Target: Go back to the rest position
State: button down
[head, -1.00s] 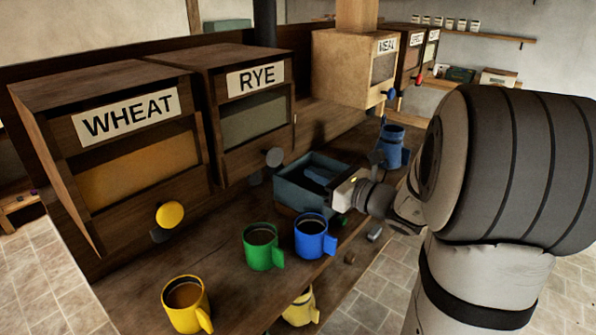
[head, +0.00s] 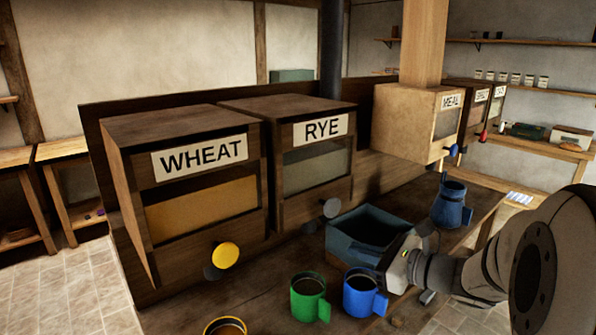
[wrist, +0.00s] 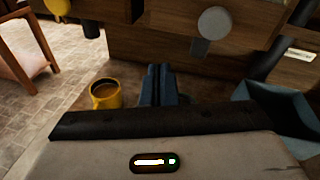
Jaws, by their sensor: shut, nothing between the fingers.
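My gripper (wrist: 157,72) shows in the wrist view with its two dark blue fingers side by side, shut and empty. In the head view its pale body (head: 400,264) is at the front right of the blue-grey open box (head: 345,252) on the bench; the fingertips are hard to make out there. In the wrist view the box (wrist: 268,108) is to the right of the fingers. A yellow mug (wrist: 104,95) with brown contents is to their left.
Green mug (head: 308,298) and blue mug (head: 360,293) stand close to my gripper at the bench front. A blue jug (head: 450,205) stands behind it, right. The WHEAT bin (head: 205,205), RYE bin (head: 318,165) and meal box (head: 415,120) line the back, with protruding knobs.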

jog(key=s+a+f+n+g+h, duration=0.2)
jog(key=s+a+f+n+g, duration=0.15)
jog(key=s+n, duration=0.25)
jog(key=s+a+f+n+g+h, duration=0.1)
jog(key=s+a+f+n+g, duration=0.25)
jog(key=s+n+g, duration=0.2)
jog(key=s+d+n+t+h, duration=0.1)
jog(key=s+d+n+h, duration=0.5)
jog(key=n, duration=0.7)
jog(key=shift+s+d+h, duration=0.2)
jog(key=shift+h, duration=1.2)
jog(key=shift+f, duration=0.1)
